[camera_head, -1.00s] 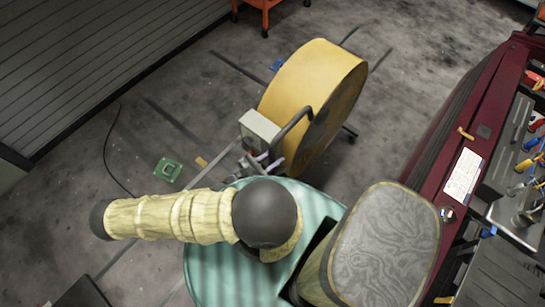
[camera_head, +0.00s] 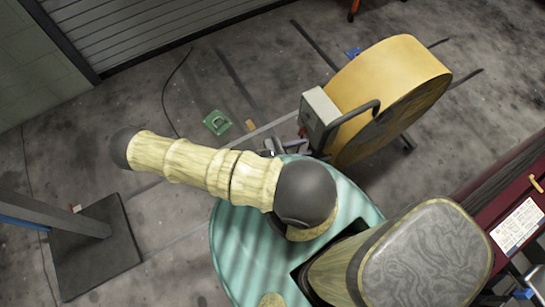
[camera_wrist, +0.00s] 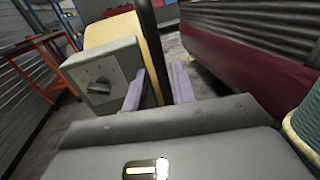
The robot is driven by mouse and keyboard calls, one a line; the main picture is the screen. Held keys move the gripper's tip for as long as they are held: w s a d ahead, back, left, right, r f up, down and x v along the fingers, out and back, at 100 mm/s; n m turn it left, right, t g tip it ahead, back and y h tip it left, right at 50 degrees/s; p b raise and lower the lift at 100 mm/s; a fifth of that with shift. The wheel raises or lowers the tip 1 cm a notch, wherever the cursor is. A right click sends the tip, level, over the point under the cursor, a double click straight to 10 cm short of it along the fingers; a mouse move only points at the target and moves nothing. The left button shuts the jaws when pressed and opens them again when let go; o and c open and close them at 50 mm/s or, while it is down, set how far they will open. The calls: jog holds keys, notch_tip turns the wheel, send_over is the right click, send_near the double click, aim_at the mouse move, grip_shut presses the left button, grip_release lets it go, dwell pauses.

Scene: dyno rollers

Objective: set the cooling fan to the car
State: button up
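The cooling fan is a large yellow drum (camera_head: 385,75) with a grey control box (camera_head: 320,110) and a black bar handle (camera_head: 355,118). It stands on the floor at the upper right of the head view, beyond my body. In the wrist view, the box (camera_wrist: 100,75) is at left and the handle (camera_wrist: 147,40) runs down between my fingers. My gripper (camera_wrist: 158,75) is open, with a gap beside the bar; I cannot tell whether it touches. In the head view my gripper (camera_head: 285,147) is beside the box, partly hidden. The dark red car (camera_head: 510,200) is at the right edge.
A cable (camera_head: 167,95) and a green item (camera_head: 217,122) lie on the floor at left. A dark post base (camera_head: 95,250) stands at lower left. In the wrist view, an orange cart (camera_wrist: 45,60) stands behind the box. The floor between fan and shutter is mostly clear.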

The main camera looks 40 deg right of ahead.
jog(key=b+v, duration=0.1)
jog(key=v, duration=0.8)
jog(key=shift+b, duration=0.3)
jog(key=w+a+r+m+y+p, duration=0.35)
jog(key=a+r+m+y, duration=0.5)
jog(key=r+y, duration=0.3)
jog(key=w+r+m+t+y, duration=0.2)
jog(key=w+r+m+t, duration=0.1)
jog(key=r, duration=0.5)
jog(key=w+d+r+m+t+y+p, duration=0.1)
jog(key=w+r+m+t+y, duration=0.2)
jog(key=r, duration=0.6)
jog(key=shift+t+y, duration=0.35)
jog(key=shift+t, duration=0.55)
